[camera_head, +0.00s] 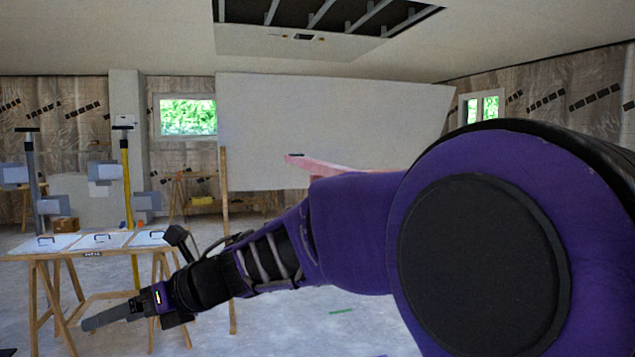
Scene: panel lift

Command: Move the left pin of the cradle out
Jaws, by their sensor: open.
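My gripper (106,316) is at the lower left of the head view, low in front of the trestle table. It is seen side-on, and I see nothing held in it. A large pale panel (320,120) stands slightly tilted at the middle back. A pink bar (318,164) shows in front of its lower part, with a small dark piece (295,155) at its left end. This bar may belong to the cradle, but I cannot tell. My purple arm hides its right part. I cannot make out the left pin for sure.
A trestle table (110,251) with white trays stands at left. Behind it are a yellow post (126,185) and a grey post (32,185). A wooden post (225,240) stands left of the panel. The ceiling has an open bay (320,14). Some floor (290,325) is clear.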

